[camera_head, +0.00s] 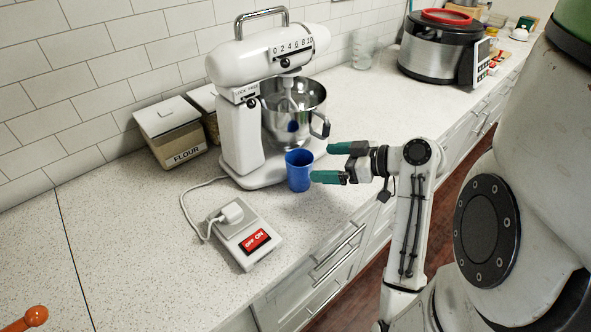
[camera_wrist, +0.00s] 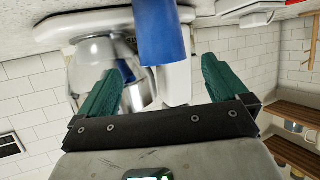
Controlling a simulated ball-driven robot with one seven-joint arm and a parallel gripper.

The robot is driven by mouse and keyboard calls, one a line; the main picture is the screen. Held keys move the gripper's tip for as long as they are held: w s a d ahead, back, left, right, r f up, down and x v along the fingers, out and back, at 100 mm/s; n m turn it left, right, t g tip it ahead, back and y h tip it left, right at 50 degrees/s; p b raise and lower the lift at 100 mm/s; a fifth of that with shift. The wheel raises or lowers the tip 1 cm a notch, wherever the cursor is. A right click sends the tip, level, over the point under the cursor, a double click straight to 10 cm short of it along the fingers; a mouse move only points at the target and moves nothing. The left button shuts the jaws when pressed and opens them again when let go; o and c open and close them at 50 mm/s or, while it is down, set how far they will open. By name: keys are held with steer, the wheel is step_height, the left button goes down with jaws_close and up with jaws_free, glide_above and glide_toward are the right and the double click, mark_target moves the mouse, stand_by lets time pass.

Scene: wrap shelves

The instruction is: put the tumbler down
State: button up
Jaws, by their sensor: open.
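The blue tumbler (camera_head: 299,171) stands upright on the speckled counter, close against the right front of the white stand mixer's base. My gripper (camera_head: 328,163) is open, with its green fingers pointing left, just to the right of the tumbler. Nothing is held between the fingers. In the wrist view the tumbler (camera_wrist: 163,32) shows at the top middle, beyond the space between the two green fingers of my gripper (camera_wrist: 158,80). The head view does not show exactly how far the fingertips are from the tumbler.
The stand mixer (camera_head: 240,130) with its steel bowl stands behind the tumbler. A switch box (camera_head: 247,238) with a plugged cord lies in front left. A flour container (camera_head: 170,135) is at the wall. A cooker (camera_head: 435,50) stands back right.

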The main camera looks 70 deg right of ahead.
mark_target(299, 160)
steer(key=shift+r+p+x, duration=0.15)
steer(key=shift+p+x, duration=0.35)
steer(key=shift+x, duration=1.55)
steer(key=shift+r+p+x, duration=0.1)
steer(key=shift+p+x, duration=0.4)
steer(key=shift+x, duration=1.6)
steer(key=shift+w+a, duration=0.1)
steer(key=c, duration=1.1)
steer(key=shift+r, duration=0.15)
